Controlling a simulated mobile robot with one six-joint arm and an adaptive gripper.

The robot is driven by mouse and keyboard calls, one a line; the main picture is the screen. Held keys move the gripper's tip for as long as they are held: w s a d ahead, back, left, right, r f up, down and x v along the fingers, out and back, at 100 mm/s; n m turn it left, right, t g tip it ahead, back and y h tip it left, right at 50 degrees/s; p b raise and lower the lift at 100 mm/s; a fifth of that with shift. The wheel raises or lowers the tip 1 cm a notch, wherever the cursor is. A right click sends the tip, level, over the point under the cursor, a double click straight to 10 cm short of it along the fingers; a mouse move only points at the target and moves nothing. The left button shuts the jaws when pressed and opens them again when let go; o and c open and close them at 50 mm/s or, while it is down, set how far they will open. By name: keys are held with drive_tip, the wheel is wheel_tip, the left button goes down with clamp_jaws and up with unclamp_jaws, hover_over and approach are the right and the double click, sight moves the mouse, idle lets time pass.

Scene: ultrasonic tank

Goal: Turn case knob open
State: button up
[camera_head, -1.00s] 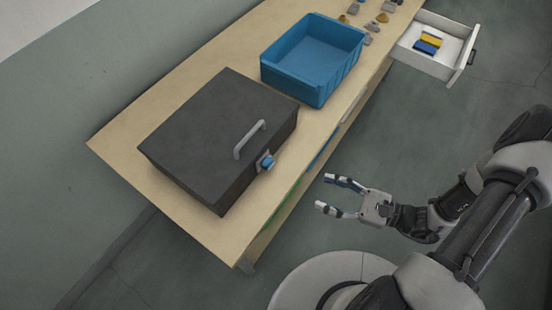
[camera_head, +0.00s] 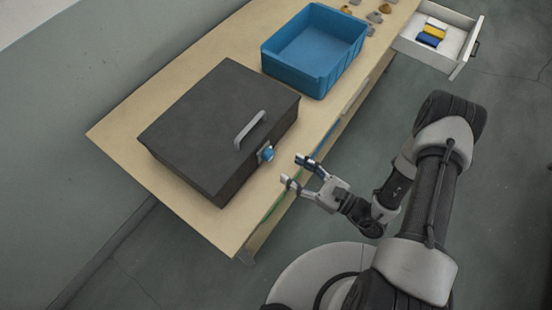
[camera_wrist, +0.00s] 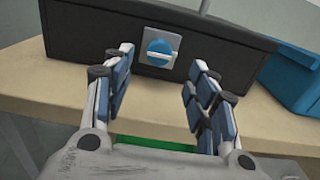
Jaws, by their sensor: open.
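The case (camera_head: 200,125) is a dark box with a closed lid and a grey handle (camera_head: 250,130), standing on the wooden bench. Its knob (camera_head: 267,154) is blue on a light plate on the front face. In the wrist view the knob (camera_wrist: 159,50) is round with a pale bar lying across it, roughly level. My gripper (camera_head: 292,170) is open and empty, in front of the knob and apart from it. In the wrist view the two fingers of my gripper (camera_wrist: 158,75) spread either side of the knob, which shows between and beyond them.
A blue bin (camera_head: 300,72) stands on the bench (camera_head: 120,140) behind the case; it also shows at the right in the wrist view (camera_wrist: 290,80). An open drawer (camera_head: 465,45) holds blue, yellow and white items. Several small parts lie at the bench's far end.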

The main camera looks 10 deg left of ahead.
sight(271, 157)
drive_tip(key=b+x, duration=0.1)
drive_tip(key=x, duration=0.6)
drive_tip(key=shift+a, duration=0.15)
drive_tip(key=c, duration=1)
